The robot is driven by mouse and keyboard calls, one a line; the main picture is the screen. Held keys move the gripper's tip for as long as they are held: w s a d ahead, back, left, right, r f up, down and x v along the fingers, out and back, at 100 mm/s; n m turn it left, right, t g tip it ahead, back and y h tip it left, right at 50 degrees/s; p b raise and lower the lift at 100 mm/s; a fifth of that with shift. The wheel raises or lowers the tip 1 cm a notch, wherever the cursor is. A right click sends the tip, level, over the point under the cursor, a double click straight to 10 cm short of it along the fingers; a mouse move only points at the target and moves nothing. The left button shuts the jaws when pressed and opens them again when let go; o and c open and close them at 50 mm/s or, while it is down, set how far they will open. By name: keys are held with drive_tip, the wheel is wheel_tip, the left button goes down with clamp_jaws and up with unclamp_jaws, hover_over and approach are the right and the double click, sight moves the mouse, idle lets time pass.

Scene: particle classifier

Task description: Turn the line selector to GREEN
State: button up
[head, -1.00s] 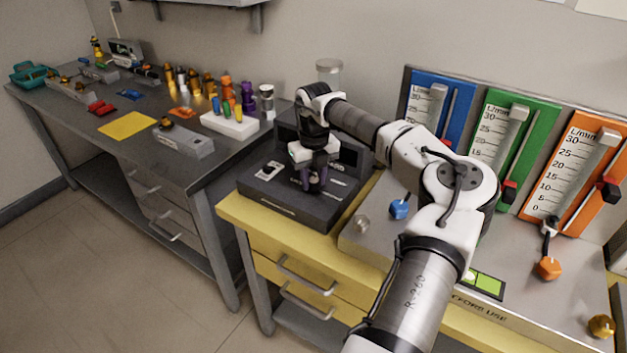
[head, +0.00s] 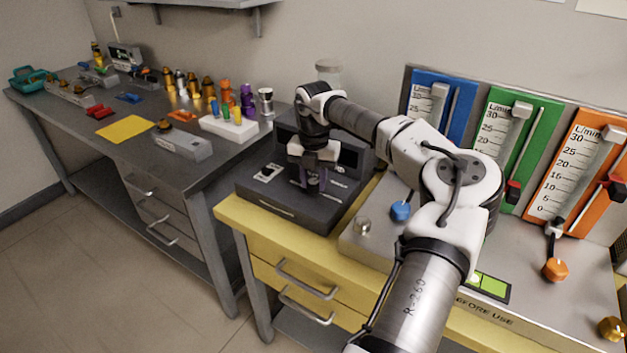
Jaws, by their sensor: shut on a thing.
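My gripper (head: 314,184) points down onto the top of a dark grey box-shaped device (head: 262,196) on the yellow bench. Its fingers are shut on a small part on that top, which I take to be the line selector. The fingers hide the selector, so I cannot read which way it points. Pale markings show on the device's top around the fingers, too small to read. A light switch-like plate (head: 269,171) lies on the top left of the gripper.
Right of the device, a metal panel carries blue (head: 457,95), green (head: 545,130) and orange (head: 580,165) flow meters. My arm crosses above this bench. A grey table (head: 75,120) stands left.

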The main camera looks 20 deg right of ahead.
sight(314, 181)
idle(0.3)
drive_tip(key=o, duration=1)
drive_tip(key=shift+c, duration=0.2)
wheel_tip(314, 181, up, 14)
drive_tip(key=b, duration=0.1)
drive_tip(key=shift+b, duration=0.3)
drive_tip(key=shift+s, duration=0.1)
